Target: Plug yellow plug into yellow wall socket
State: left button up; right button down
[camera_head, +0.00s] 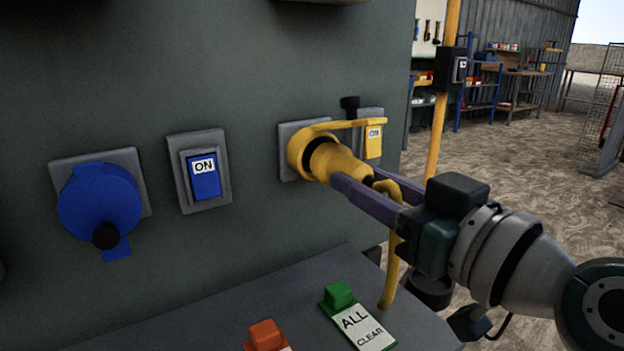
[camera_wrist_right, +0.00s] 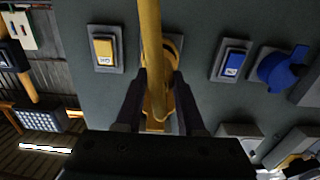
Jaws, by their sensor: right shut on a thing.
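The yellow wall socket (camera_head: 298,152) is mounted on a grey plate on the green wall panel, with its yellow cover swung up to the right. My right gripper (camera_head: 368,186) is shut on the yellow plug (camera_head: 343,163), which points at the socket. The plug's front is at the socket's mouth; I cannot tell how deep it sits. A yellow cable (camera_head: 391,262) hangs from the plug. In the right wrist view, the cable (camera_wrist_right: 150,40) crosses in front and hides much of the socket (camera_wrist_right: 176,44). My left gripper is not in view.
A yellow switch (camera_head: 373,142) is just right of the socket. A blue switch (camera_head: 205,175) and a blue socket (camera_head: 98,205) are to the left. A ledge below carries a green ALL CLEAR tag (camera_head: 358,325) and an orange tag (camera_head: 265,336). Open floor lies at the right.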

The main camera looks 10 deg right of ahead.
jog(key=shift+w, duration=0.2)
dwell(0.5)
jog(key=shift+w+a, duration=0.2)
jog(key=shift+w, duration=0.1)
jog(key=shift+w+a, duration=0.15)
jog(key=shift+w, duration=0.35)
jog(key=shift+c, duration=2.2)
grip_release()
jog(key=shift+s, duration=0.1)
jog(key=shift+v, duration=1.4)
jog(key=shift+p+v, duration=0.35)
jog(key=shift+v, duration=2.65)
